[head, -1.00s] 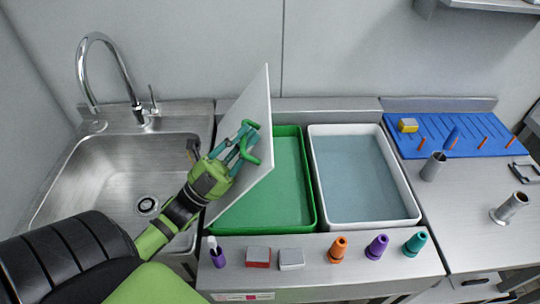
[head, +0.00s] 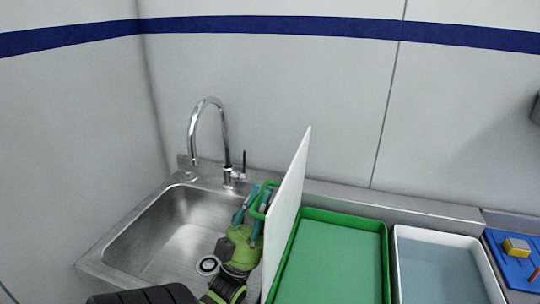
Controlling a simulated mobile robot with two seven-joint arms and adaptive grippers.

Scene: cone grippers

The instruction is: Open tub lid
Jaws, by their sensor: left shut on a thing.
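The white lid (head: 288,210) stands nearly upright along the left side of a green tub (head: 345,217), seen almost edge-on. The tub is uncovered and its green contents (head: 330,268) show. My left gripper (head: 254,204) is on the sink side of the lid, its teal fingers shut on the lid's green handle (head: 265,190). The exact finger contact is small and partly overlapped. The lid's lower end runs down out of the picture beside the tub. My right gripper is not in view.
A steel sink (head: 165,240) with a tall faucet (head: 193,130) lies to the left. A white tub (head: 440,236) of bluish liquid stands right of the green one. A blue rack (head: 497,250) with a yellow block (head: 517,246) is at the right edge. The wall is close behind.

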